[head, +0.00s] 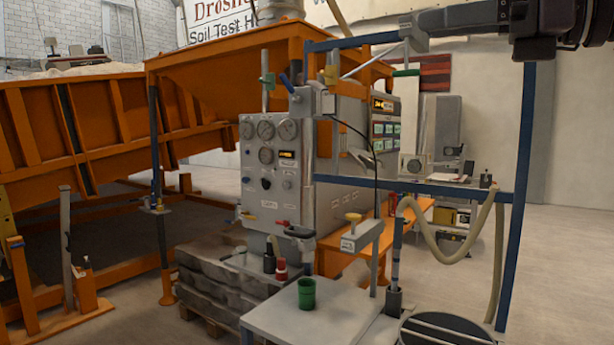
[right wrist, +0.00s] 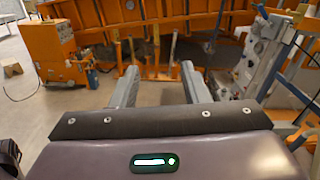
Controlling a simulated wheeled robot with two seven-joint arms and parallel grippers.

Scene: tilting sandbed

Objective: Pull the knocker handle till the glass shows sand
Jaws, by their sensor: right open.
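A T-shaped yellow handle (head: 353,217) stands on a labelled grey bracket by the bench in the head view. A green grip (head: 405,72) hangs under the upper blue frame. I cannot tell which is the knocker handle. A narrow upright tube (head: 396,250) below the beige hose may be the glass; no sand can be made out in it. My right gripper (head: 455,22) reaches in from the upper right, high by the frame. In the right wrist view its fingers (right wrist: 157,75) are apart with nothing between them. My left gripper is out of view.
A grey gauge panel (head: 255,185) stands under the orange hopper (head: 225,62). A blue post (head: 517,190) and the beige hose (head: 440,240) stand on the right.

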